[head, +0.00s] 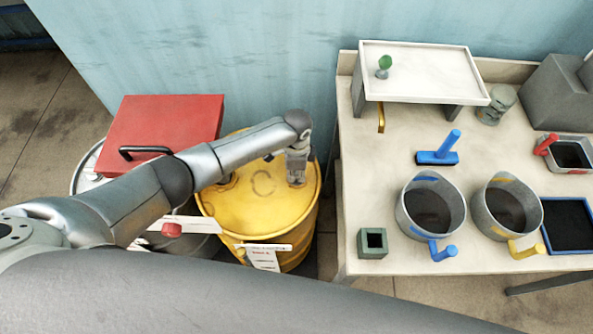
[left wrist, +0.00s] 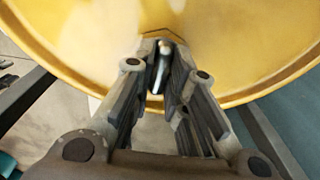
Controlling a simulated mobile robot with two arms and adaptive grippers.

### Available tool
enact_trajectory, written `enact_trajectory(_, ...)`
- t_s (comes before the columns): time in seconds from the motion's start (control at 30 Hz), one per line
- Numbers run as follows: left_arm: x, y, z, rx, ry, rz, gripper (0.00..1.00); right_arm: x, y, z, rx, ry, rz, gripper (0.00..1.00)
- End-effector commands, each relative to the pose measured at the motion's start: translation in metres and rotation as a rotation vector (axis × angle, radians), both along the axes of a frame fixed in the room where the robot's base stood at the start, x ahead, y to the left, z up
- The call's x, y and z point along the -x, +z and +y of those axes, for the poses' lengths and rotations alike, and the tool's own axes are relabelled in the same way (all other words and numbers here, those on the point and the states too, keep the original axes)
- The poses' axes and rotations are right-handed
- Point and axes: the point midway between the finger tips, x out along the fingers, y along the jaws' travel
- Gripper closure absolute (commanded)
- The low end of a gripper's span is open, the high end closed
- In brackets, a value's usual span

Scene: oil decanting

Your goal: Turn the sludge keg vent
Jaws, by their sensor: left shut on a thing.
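A yellow keg (head: 255,212) stands on the floor between a pale drum and the worktable. My left gripper (head: 297,182) points down at the right part of the keg's lid, near the rim. In the left wrist view the yellow lid (left wrist: 235,50) fills the upper part. There my left gripper (left wrist: 161,82) is shut on a small grey vent (left wrist: 163,62), which sits between its fingers near the rim. In the head view the gripper hides the vent. My right gripper is in neither view.
A red box (head: 165,125) stands on the pale drum (head: 82,180) at left. The worktable (head: 380,300) at right holds two round pots (head: 430,180), a blue-handled tool (head: 440,150), a small green block (head: 373,243) and a raised shelf (head: 420,70). A blue wall (head: 220,50) stands behind the keg.

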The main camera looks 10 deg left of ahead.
Motion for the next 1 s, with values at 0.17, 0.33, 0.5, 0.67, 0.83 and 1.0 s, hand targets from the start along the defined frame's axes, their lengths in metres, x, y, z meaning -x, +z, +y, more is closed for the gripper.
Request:
enact_trajectory(0.17,-0.001,0.001,-0.001,0.001,-0.002,-0.003,0.67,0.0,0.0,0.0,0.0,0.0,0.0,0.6)
enact_trajectory(0.33,-0.001,0.001,0.0,0.001,-0.001,-0.002,0.64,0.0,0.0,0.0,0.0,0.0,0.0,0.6)
enact_trajectory(0.5,0.0,0.001,0.0,0.001,-0.001,-0.001,0.64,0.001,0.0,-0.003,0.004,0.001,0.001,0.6)
enact_trajectory(0.67,-0.001,0.012,0.0,0.002,0.0,-0.002,0.64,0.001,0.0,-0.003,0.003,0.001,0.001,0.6)
enact_trajectory(0.83,-0.001,0.041,0.0,0.002,-0.001,-0.004,0.64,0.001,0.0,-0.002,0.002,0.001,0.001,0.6)
enact_trajectory(1.0,-0.002,0.077,0.0,0.002,-0.003,-0.006,0.64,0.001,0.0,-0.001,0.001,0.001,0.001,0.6)
